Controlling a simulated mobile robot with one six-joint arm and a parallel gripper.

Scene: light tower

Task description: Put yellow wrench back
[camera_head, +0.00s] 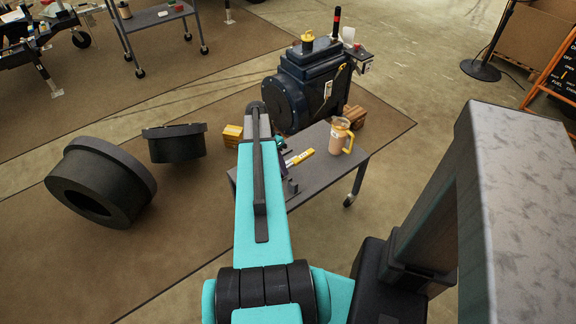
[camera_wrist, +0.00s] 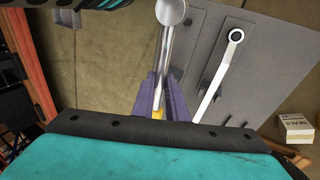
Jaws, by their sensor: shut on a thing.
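In the wrist view my gripper (camera_wrist: 163,92) has its two purple fingers closed on a silver wrench, the yellow wrench (camera_wrist: 158,113). A yellow part of it shows low between the fingers. Its shaft rises to a round silver head near the top edge. A second silver wrench (camera_wrist: 235,38) lies to the right along a grey surface, apart from the held one. In the head view my arm mostly hides the gripper. A yellow and white piece (camera_head: 304,154) shows just right of it above the small grey table (camera_head: 325,178); I cannot tell whether it is the held wrench.
A small box (camera_wrist: 296,128) marked SEALS lies at the right in the wrist view. Large black rings (camera_head: 100,185) lie on the floor at the left.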

